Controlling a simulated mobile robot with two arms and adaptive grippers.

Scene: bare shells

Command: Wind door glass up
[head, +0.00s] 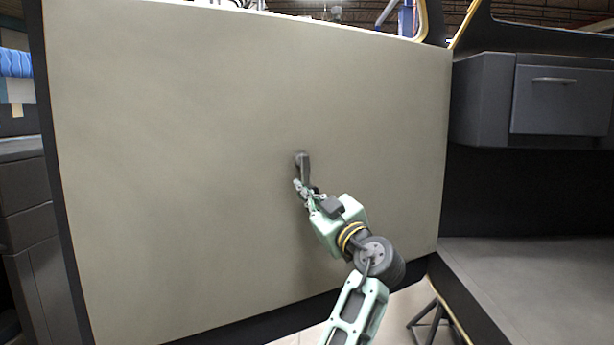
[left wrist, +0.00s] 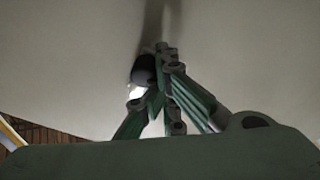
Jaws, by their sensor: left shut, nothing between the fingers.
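The door (head: 180,170) is a large beige panel with dark edges, filling the middle of the head view. A small dark window crank (head: 303,163) sits near its middle, its arm pointing down. My left gripper (head: 300,187) is at the crank's lower end, its fingers shut with nothing between them. In the left wrist view, a dark round knob (left wrist: 144,69) is just left of the closed fingertips (left wrist: 165,50); I cannot tell whether they touch. The fingers partly hide the knob. No glass edge can be made out above the door. My right gripper is not in view.
A grey dashboard with a glove box (head: 560,100) is at the right, above a grey floor panel (head: 540,265). Dark grey cabinets (head: 30,240) stand at the left edge. The door face around the crank is clear.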

